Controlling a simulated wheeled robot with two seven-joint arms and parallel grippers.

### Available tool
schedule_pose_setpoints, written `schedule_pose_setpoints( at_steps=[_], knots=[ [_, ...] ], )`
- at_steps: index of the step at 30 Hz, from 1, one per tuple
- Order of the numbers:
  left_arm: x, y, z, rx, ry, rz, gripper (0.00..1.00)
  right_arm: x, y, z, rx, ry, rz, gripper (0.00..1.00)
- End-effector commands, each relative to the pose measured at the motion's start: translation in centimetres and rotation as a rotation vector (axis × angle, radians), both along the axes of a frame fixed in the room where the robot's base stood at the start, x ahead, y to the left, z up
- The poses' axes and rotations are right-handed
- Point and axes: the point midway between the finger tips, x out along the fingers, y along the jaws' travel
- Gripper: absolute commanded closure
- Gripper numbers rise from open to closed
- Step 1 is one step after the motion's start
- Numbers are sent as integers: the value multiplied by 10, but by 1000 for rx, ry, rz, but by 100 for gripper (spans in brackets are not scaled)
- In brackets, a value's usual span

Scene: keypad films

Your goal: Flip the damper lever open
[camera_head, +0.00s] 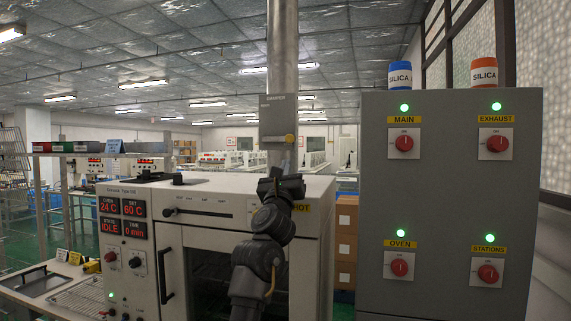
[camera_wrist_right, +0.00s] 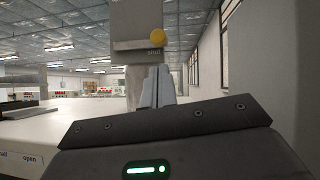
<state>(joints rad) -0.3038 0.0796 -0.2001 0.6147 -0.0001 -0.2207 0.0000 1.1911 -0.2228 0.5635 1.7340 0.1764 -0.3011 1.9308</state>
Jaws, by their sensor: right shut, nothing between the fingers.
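The grey damper box (camera_head: 278,112) is mounted on the vertical metal duct behind the oven. My left gripper is not in view.
The oven (camera_head: 200,195) has a flat white top and red displays reading IDLE. A grey switch cabinet (camera_head: 450,160) with red knobs and green lamps stands close on the right. The duct (camera_head: 283,50) rises to the ceiling. A bench with trays (camera_head: 35,280) is at the left.

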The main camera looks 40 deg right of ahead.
Motion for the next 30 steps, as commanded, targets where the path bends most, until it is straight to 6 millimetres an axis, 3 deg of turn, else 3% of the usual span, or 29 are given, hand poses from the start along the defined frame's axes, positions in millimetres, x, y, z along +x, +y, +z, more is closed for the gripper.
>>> schedule_pose_setpoints(
  at_steps=[1,5,12,30],
  knots=[
    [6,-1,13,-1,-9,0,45,5,-6,13,-2,2,-2,100],
    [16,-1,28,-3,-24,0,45,19,-19,26,-2,2,1,100],
    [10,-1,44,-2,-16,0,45,35,-38,40,0,1,2,100],
    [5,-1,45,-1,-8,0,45,37,-45,42,-5,6,-1,100]
  ],
)
